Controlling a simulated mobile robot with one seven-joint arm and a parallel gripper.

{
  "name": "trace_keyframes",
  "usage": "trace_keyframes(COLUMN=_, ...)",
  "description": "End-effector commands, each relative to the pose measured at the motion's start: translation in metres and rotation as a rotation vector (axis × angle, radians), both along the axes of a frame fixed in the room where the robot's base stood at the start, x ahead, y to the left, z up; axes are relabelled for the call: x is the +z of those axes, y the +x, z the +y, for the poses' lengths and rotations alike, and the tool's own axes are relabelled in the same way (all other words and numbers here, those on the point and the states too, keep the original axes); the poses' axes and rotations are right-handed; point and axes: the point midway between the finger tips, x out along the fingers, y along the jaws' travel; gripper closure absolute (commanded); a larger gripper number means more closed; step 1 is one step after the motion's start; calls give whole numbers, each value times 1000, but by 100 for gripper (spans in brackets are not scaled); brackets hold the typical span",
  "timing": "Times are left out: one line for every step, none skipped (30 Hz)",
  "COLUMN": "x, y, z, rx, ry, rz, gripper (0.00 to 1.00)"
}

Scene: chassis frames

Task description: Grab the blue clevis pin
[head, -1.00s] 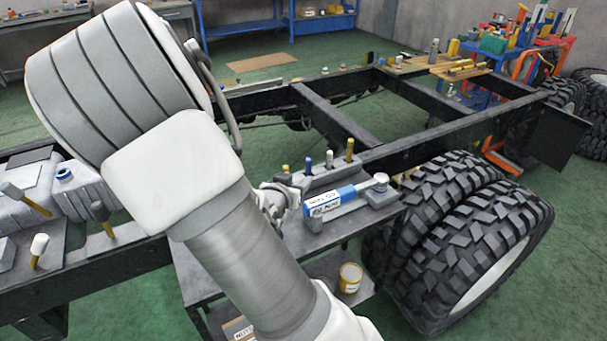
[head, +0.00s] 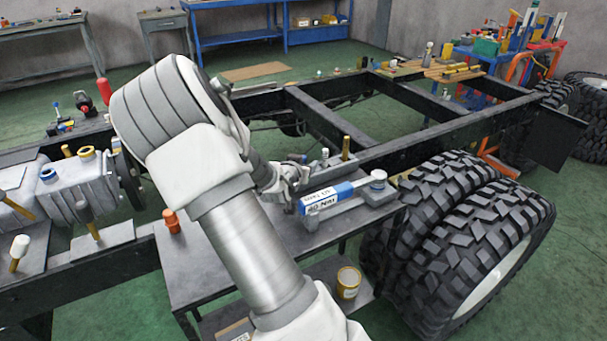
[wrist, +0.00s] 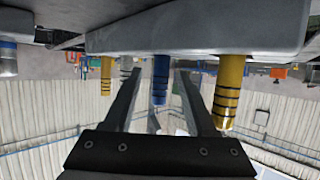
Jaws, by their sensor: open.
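The blue clevis pin (wrist: 160,82) shows in the wrist view, which is upside down. It has dark rings and stands out of a grey block (wrist: 200,36). My gripper (wrist: 160,72) is open, with one finger to each side of the blue pin in the picture; I cannot tell whether the pin is fully between the fingertips or how far off it is. In the head view my gripper (head: 290,178) is at the left end of the block, and hides most of that end.
A yellow pin (wrist: 230,92) stands close beside the right finger, and another (wrist: 106,76) is to the left. An orange object (head: 172,222) stands at the left.

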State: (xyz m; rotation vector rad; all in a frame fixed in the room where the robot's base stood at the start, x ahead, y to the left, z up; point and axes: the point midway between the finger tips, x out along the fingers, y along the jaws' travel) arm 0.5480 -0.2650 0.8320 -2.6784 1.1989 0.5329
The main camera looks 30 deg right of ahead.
Motion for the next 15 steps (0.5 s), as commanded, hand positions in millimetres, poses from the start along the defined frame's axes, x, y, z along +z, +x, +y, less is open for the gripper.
trace_keyframes(x=-1, y=1, z=-1, rx=0, ry=0, rz=0, gripper=43)
trace_keyframes(x=-1, y=1, z=-2, rx=0, ry=1, rz=1, gripper=43)
trace_keyframes(x=-1, y=2, z=-2, rx=0, ry=1, rz=1, gripper=43)
trace_keyframes(x=-1, y=1, z=-2, rx=0, ry=1, rz=1, gripper=43)
trace_keyframes(x=-1, y=1, z=-2, rx=0, ry=1, rz=1, gripper=43)
trace_keyframes(x=0, y=1, z=-1, rx=0, ry=1, rz=1, gripper=43)
trace_keyframes(x=-1, y=1, z=-1, rx=0, ry=1, rz=1, gripper=43)
trace_keyframes(x=-1, y=1, z=-1, rx=0, ry=1, rz=1, gripper=49)
trace_keyframes(x=0, y=1, z=-1, rx=0, ry=1, rz=1, gripper=56)
trace_keyframes(x=0, y=1, z=-1, rx=0, ry=1, rz=1, gripper=61)
trace_keyframes(x=0, y=1, z=-1, rx=0, ry=1, rz=1, gripper=67)
trace_keyframes(x=0, y=1, z=-1, rx=0, ry=1, rz=1, gripper=74)
trace_keyframes(x=0, y=1, z=-1, rx=0, ry=1, rz=1, gripper=79)
trace_keyframes(x=0, y=1, z=-1, rx=0, ry=0, rz=0, gripper=85)
trace_keyframes(x=0, y=1, z=-1, rx=0, ry=0, rz=0, gripper=92)
